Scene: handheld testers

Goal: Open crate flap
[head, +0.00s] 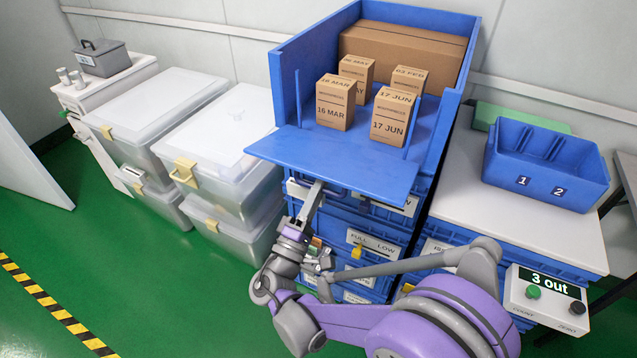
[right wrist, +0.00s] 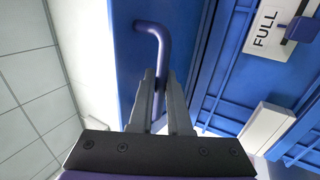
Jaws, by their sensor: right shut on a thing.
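The blue crate (head: 281,85) stands on top of a stack of blue crates. Its front flap (head: 335,160) is folded down and sticks out toward me, roughly level, leaving the front open. Several brown cartons with printed dates stand upright inside. My right gripper (head: 317,187) is under the flap's front edge. The right wrist view shows its fingers (right wrist: 162,85) shut on the dark blue bent handle (right wrist: 155,32) on the flap's blue face (right wrist: 128,55). The handle is mostly hidden in the head view. My left gripper is not in view.
A blue two-compartment bin (head: 575,193) stands on the white-topped right counter (head: 465,205), with a "3 out" counter box (head: 545,300) in front. Clear lidded tubs (head: 225,140) stand left of the stack. The green floor (head: 150,260) at the left front is free.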

